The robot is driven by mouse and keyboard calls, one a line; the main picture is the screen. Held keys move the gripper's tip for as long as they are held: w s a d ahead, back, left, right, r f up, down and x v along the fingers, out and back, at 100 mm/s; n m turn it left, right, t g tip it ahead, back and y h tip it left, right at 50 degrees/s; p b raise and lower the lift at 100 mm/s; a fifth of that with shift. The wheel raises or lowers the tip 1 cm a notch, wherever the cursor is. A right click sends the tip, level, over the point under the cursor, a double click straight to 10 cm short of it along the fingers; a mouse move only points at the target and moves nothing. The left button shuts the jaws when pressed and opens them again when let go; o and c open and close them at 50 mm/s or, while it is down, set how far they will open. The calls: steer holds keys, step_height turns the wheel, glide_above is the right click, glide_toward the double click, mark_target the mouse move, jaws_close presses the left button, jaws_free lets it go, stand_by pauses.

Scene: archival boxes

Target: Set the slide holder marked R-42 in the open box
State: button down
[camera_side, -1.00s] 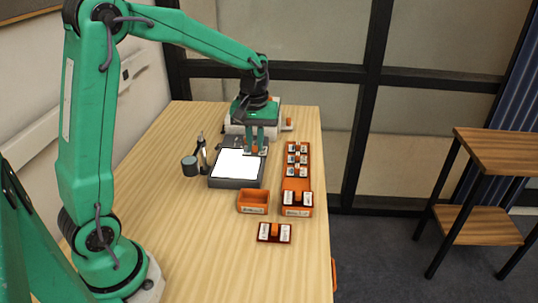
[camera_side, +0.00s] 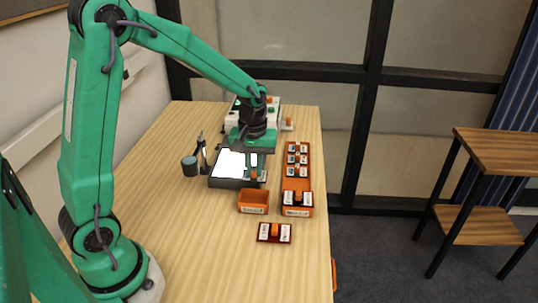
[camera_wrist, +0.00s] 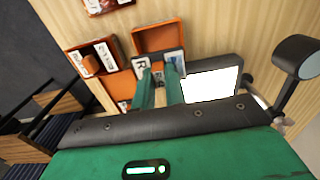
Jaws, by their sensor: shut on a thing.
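My gripper (camera_side: 254,171) is shut on a slide holder (camera_side: 254,175) and carries it over the front right part of the light panel. In the wrist view the held slide holder (camera_wrist: 142,66) shows white labels beside the green fingers (camera_wrist: 160,88); a large "R" is readable, but the fingers hide the rest. The open box (camera_side: 253,202) is orange, looks empty and stands in front of the panel. It also shows in the wrist view (camera_wrist: 160,38), just beyond the held holder.
The light panel (camera_side: 221,180) stands behind the box. Another holder (camera_side: 274,233) lies in front. A lamp-like device (camera_side: 190,166) stands left. The front left table is clear.

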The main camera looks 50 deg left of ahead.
mark_target(253, 178)
steer(key=shift+s+d+f, duration=0.4)
steer(key=shift+s+f, duration=0.1)
steer(key=shift+f, duration=0.3)
steer(key=shift+f, duration=1.5)
steer(key=shift+f, duration=0.15)
steer(key=shift+f, duration=0.7)
steer(key=shift+f, duration=0.3)
steer(key=shift+f, duration=0.5)
steer(key=shift+f, duration=0.4)
